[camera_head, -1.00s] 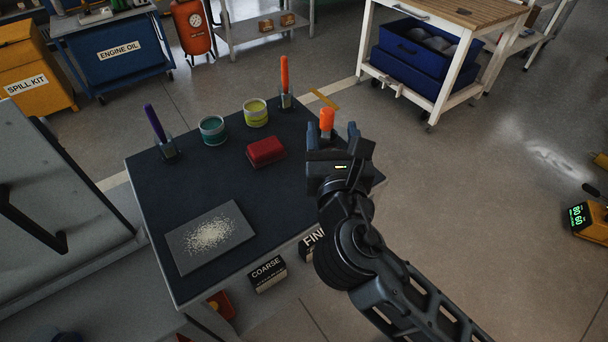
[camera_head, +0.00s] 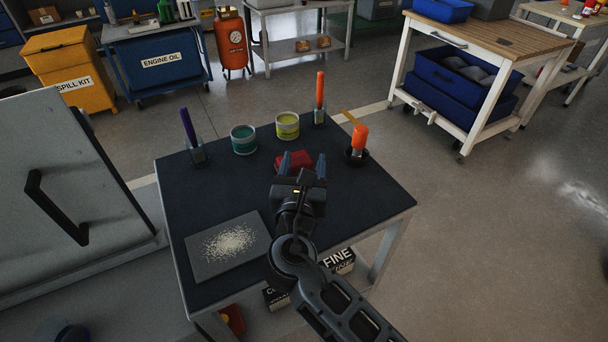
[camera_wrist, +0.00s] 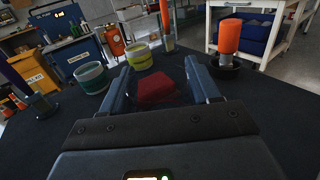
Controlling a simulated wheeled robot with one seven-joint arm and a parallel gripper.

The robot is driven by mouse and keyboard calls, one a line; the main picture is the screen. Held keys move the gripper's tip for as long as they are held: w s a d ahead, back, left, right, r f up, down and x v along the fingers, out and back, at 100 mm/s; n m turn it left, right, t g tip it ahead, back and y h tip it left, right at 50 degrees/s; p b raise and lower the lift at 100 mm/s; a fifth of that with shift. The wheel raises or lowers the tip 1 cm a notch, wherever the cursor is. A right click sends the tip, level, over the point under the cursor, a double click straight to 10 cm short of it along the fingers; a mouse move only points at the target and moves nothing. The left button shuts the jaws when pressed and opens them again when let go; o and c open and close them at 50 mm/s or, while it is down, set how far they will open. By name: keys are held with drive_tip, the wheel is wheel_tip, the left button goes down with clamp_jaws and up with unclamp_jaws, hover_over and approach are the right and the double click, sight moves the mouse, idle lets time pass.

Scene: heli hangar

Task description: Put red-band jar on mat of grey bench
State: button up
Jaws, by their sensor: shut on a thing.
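My gripper (camera_head: 303,163) is over the middle of the dark-topped bench (camera_head: 375,200), its fingers apart at a fixed width. In the wrist view a faint, see-through shape (camera_wrist: 160,101) sits between the fingers; it seems to be the jar my gripper is shut on, but its outline and band are hard to make out. A red block (camera_head: 293,158) lies on the bench just beyond the fingers and shows between them in the wrist view (camera_wrist: 155,86). A grey mat (camera_head: 207,268) with pale grains on it lies at the bench's near left.
A teal-band pot (camera_head: 243,140) and a yellow-band pot (camera_head: 287,126) stand at the back. A purple-handled tool (camera_head: 188,127), an orange-handled tool (camera_head: 320,92) and an orange-topped item (camera_head: 360,138) stand upright near the edges. The bench's right front is clear.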

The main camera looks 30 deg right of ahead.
drive_tip(key=shift+f, duration=1.2)
drive_tip(key=shift+f, duration=0.15)
drive_tip(key=o, duration=1.2)
drive_tip(key=shift+r, duration=0.2)
drive_tip(key=v, duration=1.2)
